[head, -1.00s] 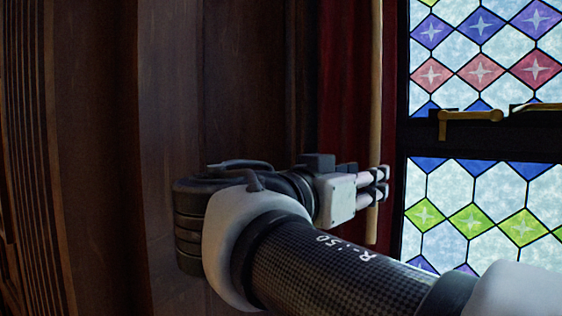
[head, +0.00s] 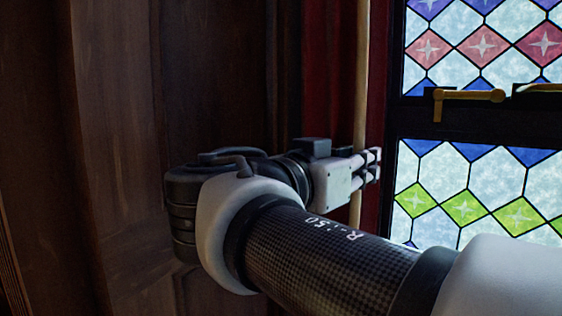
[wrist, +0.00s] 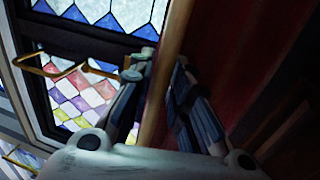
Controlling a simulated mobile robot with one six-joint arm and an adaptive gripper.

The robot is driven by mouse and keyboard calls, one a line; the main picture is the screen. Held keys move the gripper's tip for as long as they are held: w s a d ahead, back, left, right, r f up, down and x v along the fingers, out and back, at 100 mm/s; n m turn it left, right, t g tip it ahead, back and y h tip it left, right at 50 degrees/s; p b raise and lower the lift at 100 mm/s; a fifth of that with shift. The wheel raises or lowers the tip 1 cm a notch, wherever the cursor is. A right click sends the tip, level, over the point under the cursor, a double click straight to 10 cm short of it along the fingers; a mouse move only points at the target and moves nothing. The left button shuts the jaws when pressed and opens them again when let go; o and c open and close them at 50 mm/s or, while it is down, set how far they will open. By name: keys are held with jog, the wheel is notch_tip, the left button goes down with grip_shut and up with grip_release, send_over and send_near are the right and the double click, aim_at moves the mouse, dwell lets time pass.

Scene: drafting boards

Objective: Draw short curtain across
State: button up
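The short curtain (head: 315,75) is dark red and hangs in folds at the left side of the stained-glass window (head: 470,45). It also shows in the wrist view (wrist: 235,50) on the right. A pale wooden draw rod (head: 361,60) hangs upright in front of it; its lower end is hidden behind my arm. My gripper (head: 366,166) is at the lower part of the rod. In the wrist view, my gripper (wrist: 160,75) has one finger on each side of the rod (wrist: 172,40), close against it, and looks shut on it.
Dark wood panelling (head: 110,130) stands at the left, close to my arm. A brass window handle (head: 465,96) sticks out from the dark window crossbar, to the right of my gripper. The glass in front of the window is otherwise uncovered.

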grip_shut()
jog(key=shift+d, duration=0.15)
